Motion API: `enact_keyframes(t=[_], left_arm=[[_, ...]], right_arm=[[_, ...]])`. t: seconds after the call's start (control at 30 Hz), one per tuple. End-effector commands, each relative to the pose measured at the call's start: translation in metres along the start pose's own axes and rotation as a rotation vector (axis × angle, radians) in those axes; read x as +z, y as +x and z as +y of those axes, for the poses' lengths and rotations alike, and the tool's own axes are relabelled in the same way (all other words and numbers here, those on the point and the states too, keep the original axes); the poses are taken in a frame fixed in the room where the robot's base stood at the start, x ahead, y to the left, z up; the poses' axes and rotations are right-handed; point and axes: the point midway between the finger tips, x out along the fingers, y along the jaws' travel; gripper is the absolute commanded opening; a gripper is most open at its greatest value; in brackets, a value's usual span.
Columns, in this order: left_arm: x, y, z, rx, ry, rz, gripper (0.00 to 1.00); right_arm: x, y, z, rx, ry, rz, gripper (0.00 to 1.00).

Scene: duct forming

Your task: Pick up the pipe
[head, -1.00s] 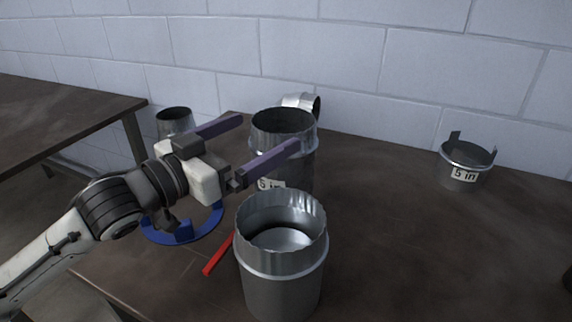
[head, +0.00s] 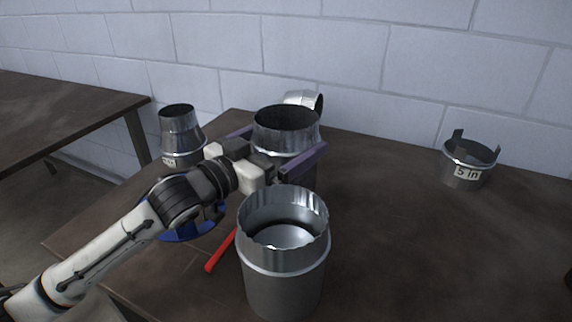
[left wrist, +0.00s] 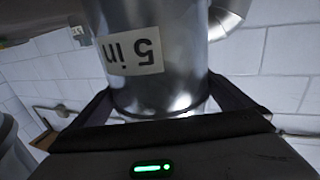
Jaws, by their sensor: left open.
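A shiny metal pipe (head: 287,133) stands upright on the brown table, behind a nearer open metal pipe (head: 284,265). My left gripper (head: 287,138) is open, with one purple finger on each side of the farther pipe. In the left wrist view this pipe (left wrist: 185,60) fills the space between the dark fingers, and its white "5 in" label (left wrist: 134,50) appears upside down. I cannot tell whether the fingers touch the metal. My gripper and the nearer pipe hide its lower part in the head view. My right gripper is not in view.
A tapered metal piece (head: 180,135) stands at the left, near a blue ring (head: 178,236). A red bar (head: 219,252) lies beside the nearer pipe. A metal elbow (head: 304,99) is behind. A notched "5 in" collar (head: 469,163) is at the right, with clear table between.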

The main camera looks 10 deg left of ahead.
Motion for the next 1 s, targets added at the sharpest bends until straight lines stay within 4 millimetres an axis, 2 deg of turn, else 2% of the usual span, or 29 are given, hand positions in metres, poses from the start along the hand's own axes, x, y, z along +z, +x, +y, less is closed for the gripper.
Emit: enact_keyframes(t=[0.13,0.17,0.47,0.77,0.87,1.0], left_arm=[[0.0,0.0,0.0,0.0,0.0,0.0,1.0],[0.0,0.0,0.0,0.0,0.0,0.0,0.97],[0.0,-0.001,0.0,0.001,-0.001,0.001,0.46],[-0.005,-0.001,0.0,0.001,0.0,0.006,0.46],[-0.012,-0.001,0.0,0.002,0.001,0.008,0.46],[-0.031,-0.001,0.0,0.002,0.003,0.01,0.46]], right_arm=[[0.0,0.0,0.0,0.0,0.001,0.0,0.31],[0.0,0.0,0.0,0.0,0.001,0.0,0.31],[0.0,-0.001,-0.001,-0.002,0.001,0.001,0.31],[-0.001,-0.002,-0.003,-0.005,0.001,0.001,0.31],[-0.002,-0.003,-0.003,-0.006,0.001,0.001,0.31],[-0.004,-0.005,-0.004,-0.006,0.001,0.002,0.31]])
